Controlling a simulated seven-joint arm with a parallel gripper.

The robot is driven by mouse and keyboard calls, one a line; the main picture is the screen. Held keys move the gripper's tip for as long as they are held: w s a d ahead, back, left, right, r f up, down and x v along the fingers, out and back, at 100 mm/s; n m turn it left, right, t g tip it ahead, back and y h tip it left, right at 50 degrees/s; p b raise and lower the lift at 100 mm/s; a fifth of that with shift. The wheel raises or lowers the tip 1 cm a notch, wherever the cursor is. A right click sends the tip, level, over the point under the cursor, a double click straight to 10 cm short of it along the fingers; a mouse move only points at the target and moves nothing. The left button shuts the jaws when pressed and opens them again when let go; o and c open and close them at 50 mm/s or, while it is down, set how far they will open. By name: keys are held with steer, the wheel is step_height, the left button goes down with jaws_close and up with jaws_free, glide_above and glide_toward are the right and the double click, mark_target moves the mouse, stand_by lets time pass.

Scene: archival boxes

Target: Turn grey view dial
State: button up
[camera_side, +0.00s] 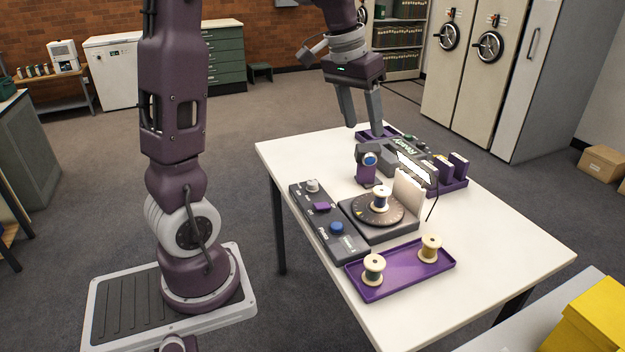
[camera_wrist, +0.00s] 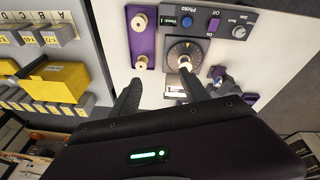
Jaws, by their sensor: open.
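A grey knob, which looks like the view dial (camera_side: 312,186), sits at the far end of a dark control panel (camera_side: 353,246) on the white table. It also shows near the top right of the wrist view (camera_wrist: 239,32). My gripper (camera_side: 363,128) is open and empty, above the far side of the table and well apart from the dial. In the wrist view its two fingers (camera_wrist: 162,90) are spread, with the dial beyond them and to the right.
A turntable (camera_side: 356,213) beside the panel bears a spool (camera_side: 381,198). A purple camera-like device (camera_side: 366,172) stands behind it. A purple tray (camera_side: 408,274) with two spools lies at the near end. The table's near corner is bare.

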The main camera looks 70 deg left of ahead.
steer(key=w+a+f+g, duration=0.1)
steer(key=w+a+f, duration=0.35)
steer(key=a, duration=0.45)
steer(key=n+g, duration=0.1)
steer(key=g, duration=0.1)
glide_above(312, 181)
step_height(312, 181, down, 20)
steer(key=shift+d+r, duration=0.1)
steer(key=shift+d, duration=0.05)
step_height(312, 181, down, 6)
steer(key=shift+r, duration=0.1)
steer(key=shift+f, duration=0.55)
jaws_close()
